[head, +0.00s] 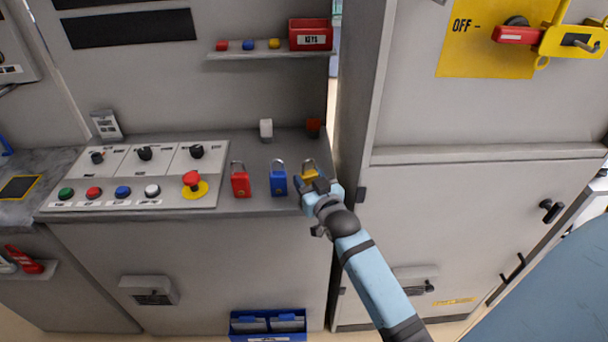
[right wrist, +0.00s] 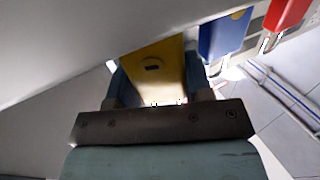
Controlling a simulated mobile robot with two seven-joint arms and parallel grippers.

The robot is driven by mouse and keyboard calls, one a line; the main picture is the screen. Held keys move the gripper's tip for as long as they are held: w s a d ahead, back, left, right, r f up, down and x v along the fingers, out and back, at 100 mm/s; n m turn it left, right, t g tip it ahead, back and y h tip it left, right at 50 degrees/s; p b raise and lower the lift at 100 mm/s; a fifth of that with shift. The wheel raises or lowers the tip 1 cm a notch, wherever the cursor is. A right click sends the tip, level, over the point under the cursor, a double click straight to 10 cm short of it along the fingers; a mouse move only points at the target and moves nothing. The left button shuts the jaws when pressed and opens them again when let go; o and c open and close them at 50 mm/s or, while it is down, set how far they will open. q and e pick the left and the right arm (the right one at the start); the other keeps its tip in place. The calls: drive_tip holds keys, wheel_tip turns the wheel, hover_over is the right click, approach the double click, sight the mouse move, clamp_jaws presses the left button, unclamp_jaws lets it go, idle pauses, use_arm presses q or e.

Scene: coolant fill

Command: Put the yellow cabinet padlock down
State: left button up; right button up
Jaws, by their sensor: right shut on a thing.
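The yellow padlock (head: 310,173) is at the right end of the grey ledge, with its metal shackle pointing up. My right gripper (head: 313,184) is shut on its body. In the right wrist view the yellow padlock (right wrist: 158,68) sits between the two fingers, its keyhole facing the camera. Whether its bottom touches the ledge is hidden by the gripper. My left gripper is not in view.
A blue padlock (head: 278,182) and a red padlock (head: 240,184) stand just left on the ledge (head: 262,207). A button panel (head: 135,178) lies further left. A white object (head: 266,129) stands behind. A tall cabinet (head: 440,200) rises close on the right.

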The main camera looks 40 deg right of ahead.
drive_tip(key=w, duration=0.3)
drive_tip(key=shift+d, duration=0.2)
drive_tip(key=shift+s+f, duration=0.15)
drive_tip(key=shift+f, duration=0.15)
drive_tip(key=shift+f, duration=0.15)
drive_tip(key=o, duration=0.7)
